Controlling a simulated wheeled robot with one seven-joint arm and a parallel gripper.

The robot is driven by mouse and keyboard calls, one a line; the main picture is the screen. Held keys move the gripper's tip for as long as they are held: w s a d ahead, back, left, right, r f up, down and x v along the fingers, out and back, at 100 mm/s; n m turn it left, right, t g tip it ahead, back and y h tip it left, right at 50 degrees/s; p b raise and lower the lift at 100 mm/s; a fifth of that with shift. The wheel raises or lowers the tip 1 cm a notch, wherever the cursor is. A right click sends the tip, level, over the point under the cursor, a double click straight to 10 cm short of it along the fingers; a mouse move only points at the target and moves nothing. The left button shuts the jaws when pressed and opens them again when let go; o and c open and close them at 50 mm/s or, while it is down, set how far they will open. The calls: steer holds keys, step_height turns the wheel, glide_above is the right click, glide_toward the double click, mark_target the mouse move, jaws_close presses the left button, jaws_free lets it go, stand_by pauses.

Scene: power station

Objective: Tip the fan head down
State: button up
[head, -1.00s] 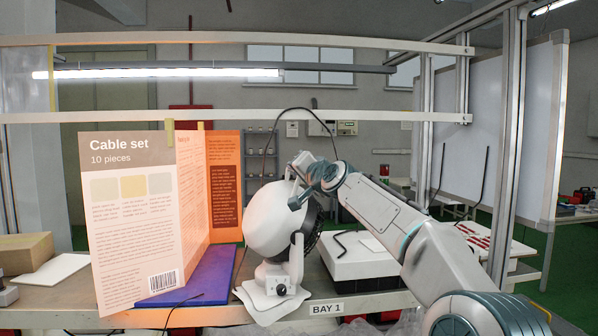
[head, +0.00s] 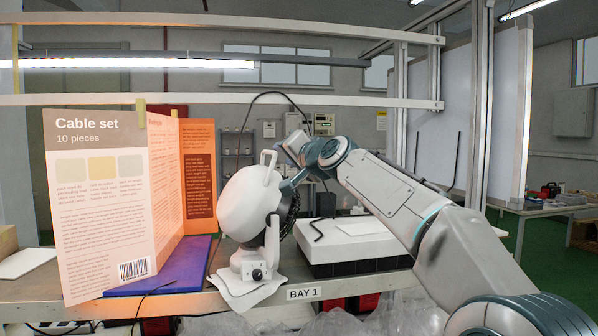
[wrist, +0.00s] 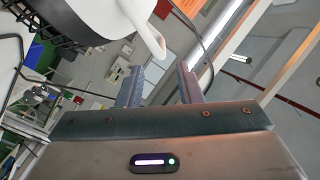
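The white base (head: 248,284) rests at the bench's front edge. My gripper (head: 287,182) is just right of the handle. In the wrist view my gripper (wrist: 160,72) has its fingers apart with nothing between them. The handle's end lies just beyond the fingertips. I cannot tell whether they touch.
A tall folded "Cable set" card (head: 98,200) stands left of the fan on a blue mat (head: 165,277). A white box (head: 350,245) sits to the right, under my arm. A dark cable (head: 255,100) arches behind the fan. White rails (head: 200,98) cross above.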

steer(key=b+v, duration=0.3)
steer(key=v, duration=0.3)
steer(key=shift+b, duration=0.3)
steer(key=s+f+n+g+h, duration=0.1)
steer(key=s+f+g+h, duration=0.2)
steer(key=f, duration=0.8)
steer(key=s+f+n+g+h, duration=0.2)
steer(key=s+f, duration=0.3)
steer(key=f, duration=0.6)
steer(key=s+d+f+g+h+p, duration=0.1)
steer(key=s+d+f+g+h, duration=0.1)
steer(key=s+d+f+g, duration=0.2)
steer(key=s+d+f+g+h+p, duration=0.1)
steer(key=s+d+f, duration=0.9)
steer(key=s+f, duration=1)
steer(key=s+g+h, duration=0.1)
steer(key=s+g, duration=0.1)
steer(key=shift+s+f+g, duration=0.3)
steer(key=shift+s+g, duration=0.05)
steer(key=shift+g, duration=0.05)
